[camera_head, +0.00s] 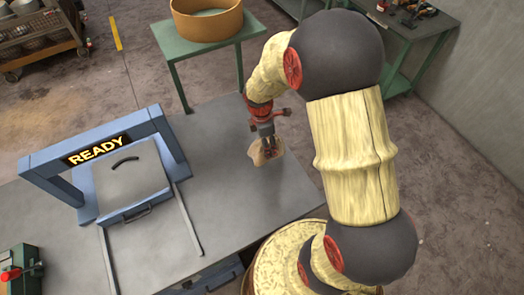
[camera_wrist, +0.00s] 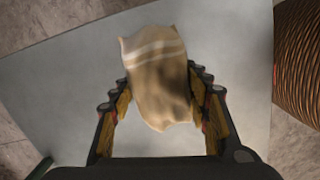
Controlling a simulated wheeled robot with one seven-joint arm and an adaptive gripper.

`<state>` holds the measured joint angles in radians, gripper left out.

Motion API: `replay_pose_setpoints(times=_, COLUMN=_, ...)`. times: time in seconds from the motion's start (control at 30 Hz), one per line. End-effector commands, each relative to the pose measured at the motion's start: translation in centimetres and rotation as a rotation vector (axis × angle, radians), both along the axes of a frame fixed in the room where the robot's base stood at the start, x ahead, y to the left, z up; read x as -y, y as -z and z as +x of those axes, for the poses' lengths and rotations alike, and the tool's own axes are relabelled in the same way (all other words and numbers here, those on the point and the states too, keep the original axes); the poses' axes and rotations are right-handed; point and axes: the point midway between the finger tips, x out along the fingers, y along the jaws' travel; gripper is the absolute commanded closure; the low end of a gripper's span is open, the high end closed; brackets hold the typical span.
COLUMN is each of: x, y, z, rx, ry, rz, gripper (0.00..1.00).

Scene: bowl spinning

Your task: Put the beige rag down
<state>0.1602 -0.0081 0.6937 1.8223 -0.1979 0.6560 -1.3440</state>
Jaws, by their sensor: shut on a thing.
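A beige rag (camera_head: 266,152) shows in the head view at the end of my arm, over the grey table near its right edge. In the wrist view the beige rag (camera_wrist: 157,80) with pale stripes sits between the two fingers. My gripper (camera_head: 270,143) is shut on the rag, and it also shows in the wrist view (camera_wrist: 160,100). The fingers stand apart with the cloth between them. The rag's near end lies between the fingertips. I cannot tell whether the rag touches the tabletop.
The grey table (camera_head: 235,200) is bare around the rag. A blue frame with a READY sign (camera_head: 97,151) and a lidded box (camera_head: 130,180) stand at left. A green stand (camera_head: 205,55) holds a round orange-brown tub (camera_head: 207,20) behind. A green device (camera_head: 20,268) sits at lower left.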

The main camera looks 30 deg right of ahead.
Motion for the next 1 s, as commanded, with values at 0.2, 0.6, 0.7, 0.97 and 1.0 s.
replay_pose_setpoints(times=0.2, x=0.3, y=4.0, z=3.1, rx=-0.003, ry=-0.001, rz=0.001, gripper=0.81)
replay_pose_setpoints(times=0.6, x=0.5, y=6.9, z=5.0, rx=-0.003, ry=0.000, rz=0.001, gripper=0.81)
replay_pose_setpoints(times=0.7, x=0.5, y=8.4, z=4.9, rx=-0.003, ry=0.000, rz=0.001, gripper=0.81)
replay_pose_setpoints(times=0.97, x=0.5, y=9.0, z=5.0, rx=0.000, ry=0.001, rz=0.000, gripper=0.81)
replay_pose_setpoints(times=1.0, x=0.5, y=9.0, z=5.0, rx=0.000, ry=0.001, rz=0.000, gripper=0.81)
